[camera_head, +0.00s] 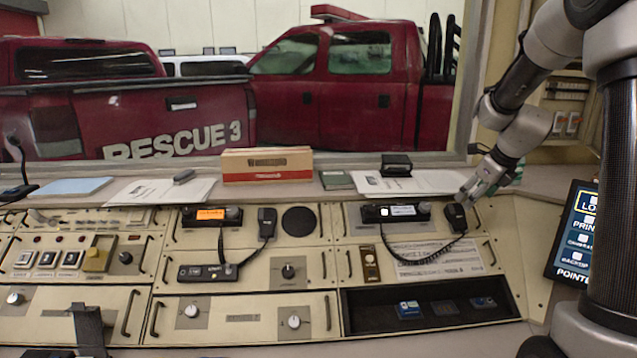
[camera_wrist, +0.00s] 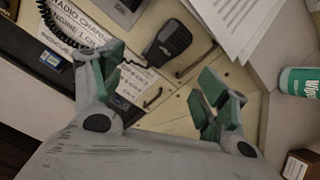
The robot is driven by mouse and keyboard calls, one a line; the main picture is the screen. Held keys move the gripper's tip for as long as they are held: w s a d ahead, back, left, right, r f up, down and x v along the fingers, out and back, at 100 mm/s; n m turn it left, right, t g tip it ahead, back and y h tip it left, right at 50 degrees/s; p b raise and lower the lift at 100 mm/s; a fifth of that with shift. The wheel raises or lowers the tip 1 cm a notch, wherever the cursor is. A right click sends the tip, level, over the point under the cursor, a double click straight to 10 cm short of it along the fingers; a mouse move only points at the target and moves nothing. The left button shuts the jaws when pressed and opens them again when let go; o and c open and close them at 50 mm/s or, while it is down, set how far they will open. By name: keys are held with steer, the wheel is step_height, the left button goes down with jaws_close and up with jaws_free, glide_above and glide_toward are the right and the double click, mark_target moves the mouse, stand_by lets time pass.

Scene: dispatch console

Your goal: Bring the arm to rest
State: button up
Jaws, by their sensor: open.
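My gripper (camera_head: 470,196) hangs at the end of my arm at the right of the head view, just above the right end of the console (camera_head: 530,262). In the wrist view my gripper (camera_wrist: 160,90) shows its two green-padded fingers spread wide with nothing between them. A black hand microphone (camera_wrist: 168,43) lies beyond the fingertips in the wrist view. In the head view this microphone (camera_head: 456,217) is close to the fingertips, on the right radio. I cannot tell whether a finger touches it.
A cardboard box (camera_head: 267,166), papers (camera_head: 160,190) and a small black device (camera_head: 396,165) stand on the ledge. A screen (camera_head: 572,235) is at the right. A green-and-white canister (camera_wrist: 299,81) stands right of my gripper. A dark open bay (camera_head: 375,310) lies low in the console.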

steer(key=s+a+r+n, duration=0.2)
steer(key=s+a+n, duration=0.1)
steer(key=s+n, duration=0.7)
steer(key=s+a+r+n+g, duration=0.1)
steer(key=s+a+r+n, duration=0.1)
steer(key=s+n, duration=0.8)
steer(key=s+a+r+n, duration=0.2)
steer(key=s+a+n, duration=0.2)
steer(key=s+n, duration=0.6)
steer(key=s, duration=0.3)
steer(key=shift+s+a+r+n+g, duration=0.25)
steer(key=shift+a+n+g, duration=0.05)
steer(key=shift+a+g, duration=0.1)
